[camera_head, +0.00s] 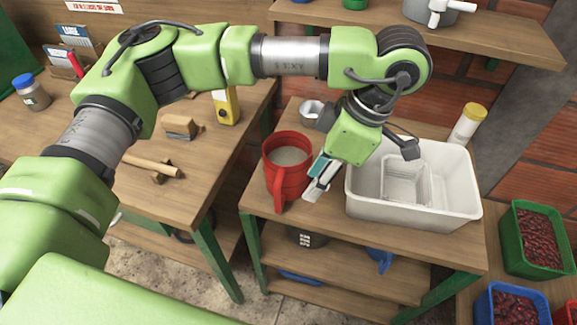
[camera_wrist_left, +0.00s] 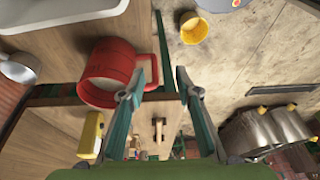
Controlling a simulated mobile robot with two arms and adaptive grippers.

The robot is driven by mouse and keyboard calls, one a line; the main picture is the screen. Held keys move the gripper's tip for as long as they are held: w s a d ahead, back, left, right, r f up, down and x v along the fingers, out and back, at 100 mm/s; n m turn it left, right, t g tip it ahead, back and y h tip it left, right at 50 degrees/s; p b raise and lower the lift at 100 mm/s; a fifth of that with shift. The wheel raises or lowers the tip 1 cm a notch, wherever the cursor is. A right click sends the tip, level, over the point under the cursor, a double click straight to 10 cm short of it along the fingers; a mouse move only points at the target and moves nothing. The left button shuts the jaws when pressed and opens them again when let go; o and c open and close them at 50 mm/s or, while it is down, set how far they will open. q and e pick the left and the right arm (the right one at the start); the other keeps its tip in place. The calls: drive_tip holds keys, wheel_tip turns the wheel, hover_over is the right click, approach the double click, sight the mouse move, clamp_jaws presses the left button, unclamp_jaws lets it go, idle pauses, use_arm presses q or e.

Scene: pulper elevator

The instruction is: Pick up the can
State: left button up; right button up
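The can is a red open-topped vessel (camera_head: 288,170) with a side handle and pale contents. It stands upright on the wooden table, left of the white tub. My left gripper (camera_head: 320,180) is just right of the can, its fingers pointing down toward the table. In the left wrist view the can (camera_wrist_left: 112,72) is left of the two spread fingers (camera_wrist_left: 160,85). The left finger overlaps the handle side in that picture; whether it touches cannot be told. My right gripper is not in view.
A white tub (camera_head: 415,212) stands close on the right. A small metal cup (camera_head: 312,110) is behind the can. A workbench (camera_head: 170,205) on the left holds a yellow object (camera_head: 226,106) and a wooden-handled tool (camera_head: 152,167). Green (camera_head: 535,238) and blue (camera_head: 512,304) crates are at right.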

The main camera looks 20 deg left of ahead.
use_arm(q)
drive_tip(key=w+a+y, duration=0.1)
drive_tip(key=a, duration=0.1)
approach(280, 209)
drive_tip(key=a+f, duration=0.1)
drive_tip(key=a, duration=0.1)
drive_tip(key=shift+p+x, duration=0.7)
drive_tip(key=shift+x, duration=2.1)
drive_tip(key=shift+w+d, duration=0.15)
drive_tip(key=shift+w, duration=0.05)
clamp_jaws()
drive_tip(key=shift+w, duration=0.1)
